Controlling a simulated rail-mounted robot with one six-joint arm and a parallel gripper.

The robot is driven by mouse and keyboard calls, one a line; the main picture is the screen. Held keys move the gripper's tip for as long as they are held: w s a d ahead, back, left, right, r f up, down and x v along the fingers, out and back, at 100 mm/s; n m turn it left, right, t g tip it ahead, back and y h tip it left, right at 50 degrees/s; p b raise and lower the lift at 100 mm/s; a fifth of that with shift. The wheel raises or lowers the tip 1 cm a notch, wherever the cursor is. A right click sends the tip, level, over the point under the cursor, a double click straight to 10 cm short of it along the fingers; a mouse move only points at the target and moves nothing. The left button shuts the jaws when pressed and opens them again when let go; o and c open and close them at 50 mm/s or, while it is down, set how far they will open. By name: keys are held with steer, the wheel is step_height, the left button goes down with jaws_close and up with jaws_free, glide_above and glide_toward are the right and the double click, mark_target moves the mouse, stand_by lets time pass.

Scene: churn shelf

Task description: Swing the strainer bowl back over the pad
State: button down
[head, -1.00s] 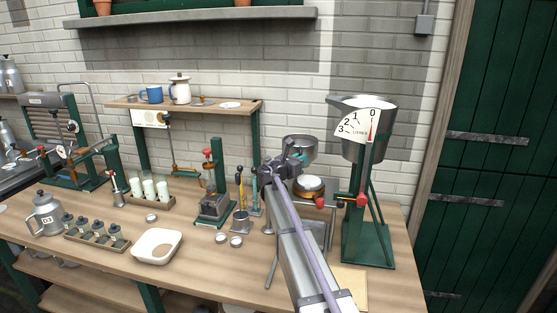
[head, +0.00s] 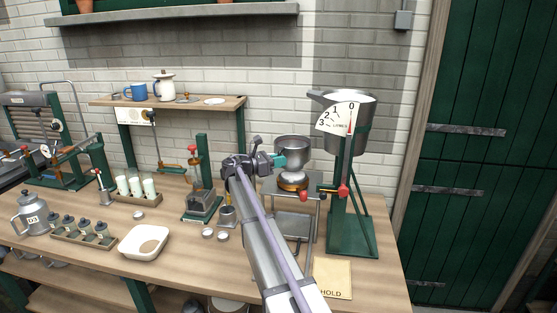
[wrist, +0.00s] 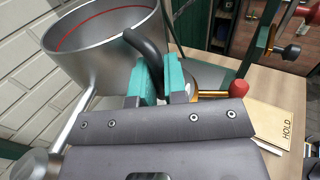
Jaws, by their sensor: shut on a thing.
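The strainer bowl (head: 293,149) is a grey metal bowl with a red line inside its rim, which shows in the wrist view (wrist: 95,45). My gripper (head: 278,161) is at its left side in the head view. In the wrist view my gripper (wrist: 160,80) has its teal fingers shut on the bowl's black curved handle (wrist: 147,52). A round pad-like piece with a brass-coloured band (head: 292,181) sits on a metal stand below the bowl, roughly under it. In the wrist view my fingers partly hide that piece.
A green stand with a large litre-dial hopper (head: 348,110) rises close on the right. A red-knobbed brass lever (wrist: 225,91) is beside my fingers. A HOLD card (head: 332,278) lies at the table's front. A press (head: 200,190) and small cups stand to the left.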

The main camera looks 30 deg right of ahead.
steer(key=shift+s+a, duration=0.25)
steer(key=shift+a, duration=0.45)
steer(key=shift+s+a, duration=0.2)
steer(key=shift+a, duration=0.55)
steer(key=shift+s+a, duration=0.25)
steer(key=shift+a, duration=0.55)
steer(key=c, duration=1.5)
jaws_free()
steer(key=shift+o, duration=0.2)
steer(key=w+a, duration=0.1)
steer(key=a, duration=0.9)
steer(key=shift+a, duration=0.4)
